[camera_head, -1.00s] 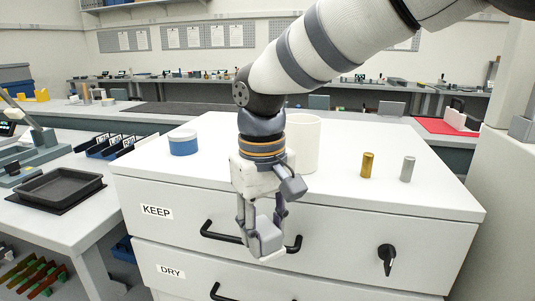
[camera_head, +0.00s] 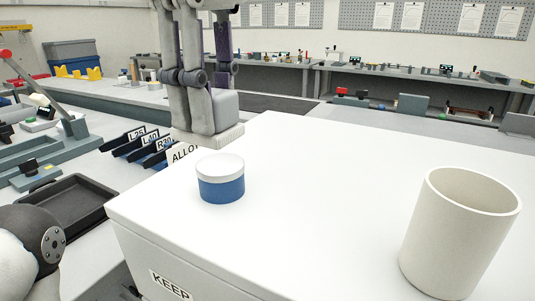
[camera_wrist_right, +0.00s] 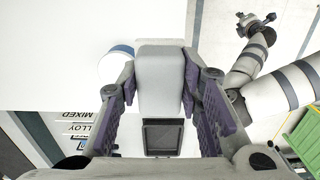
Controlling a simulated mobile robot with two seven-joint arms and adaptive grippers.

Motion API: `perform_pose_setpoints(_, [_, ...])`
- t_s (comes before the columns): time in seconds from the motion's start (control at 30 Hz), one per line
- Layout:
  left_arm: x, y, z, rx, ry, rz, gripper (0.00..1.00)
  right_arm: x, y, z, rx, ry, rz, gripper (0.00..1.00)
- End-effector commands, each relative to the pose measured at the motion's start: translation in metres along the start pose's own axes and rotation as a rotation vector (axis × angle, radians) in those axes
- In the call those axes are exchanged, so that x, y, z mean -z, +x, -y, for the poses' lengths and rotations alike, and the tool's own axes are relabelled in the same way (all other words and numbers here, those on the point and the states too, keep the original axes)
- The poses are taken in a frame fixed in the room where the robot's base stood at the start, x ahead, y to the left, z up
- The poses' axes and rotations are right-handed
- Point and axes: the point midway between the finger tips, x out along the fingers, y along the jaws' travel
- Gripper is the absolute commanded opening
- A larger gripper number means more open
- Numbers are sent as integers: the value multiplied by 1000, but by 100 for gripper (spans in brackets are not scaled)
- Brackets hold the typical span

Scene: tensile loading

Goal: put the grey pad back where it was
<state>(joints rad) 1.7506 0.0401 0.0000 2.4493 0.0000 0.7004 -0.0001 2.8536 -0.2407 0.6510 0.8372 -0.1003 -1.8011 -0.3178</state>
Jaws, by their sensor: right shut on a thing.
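The grey pad (camera_head: 208,118) is a blocky light grey piece with a paler bottom edge. My right gripper (camera_head: 203,78) comes in from the top of the head view and is shut on it. The pad hangs near the cabinet top's far left edge, behind the blue jar. In the right wrist view the pad (camera_wrist_right: 160,80) fills the space between the two purple-lined fingers. Whether its bottom touches anything is unclear. My left gripper (camera_wrist_right: 256,24) shows small at the upper right of the wrist view; its finger opening is not clear.
A blue jar with white lid (camera_head: 220,180) stands just before the pad. A beige cylinder (camera_head: 458,230) stands at the right on the white cabinet top (camera_head: 320,210). Labelled dark racks (camera_head: 140,146) and a black tray (camera_head: 70,205) lie left. The cabinet top's middle is clear.

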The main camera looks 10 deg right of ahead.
Motion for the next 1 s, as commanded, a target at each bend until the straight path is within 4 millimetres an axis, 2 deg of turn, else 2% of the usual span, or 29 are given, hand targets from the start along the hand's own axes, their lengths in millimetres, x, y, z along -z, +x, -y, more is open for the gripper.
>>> perform_pose_setpoints(0.07, [1, -2, 0, 0, 0, -5, 25, -10, 1, -7, -3, 1, -3, 2])
perform_pose_setpoints(0.27, [5, -8, 0, -1, 0, -25, 25, -54, 28, -52, -2, 3, -4, 2])
perform_pose_setpoints(0.4, [8, -11, 0, -1, 1, -36, 25, -77, 60, -76, 0, -1, -3, 2])
perform_pose_setpoints(0.67, [9, -12, 0, -2, 0, -42, 25, -97, 97, -98, -1, 1, -2, 2])
perform_pose_setpoints(0.8, [10, -13, 0, -2, 0, -45, 25, -97, 123, -99, -2, -1, -1, 2])
perform_pose_setpoints(1.0, [10, -13, 0, -2, 0, -45, 25, -96, 128, -99, -3, 0, -3, 2])
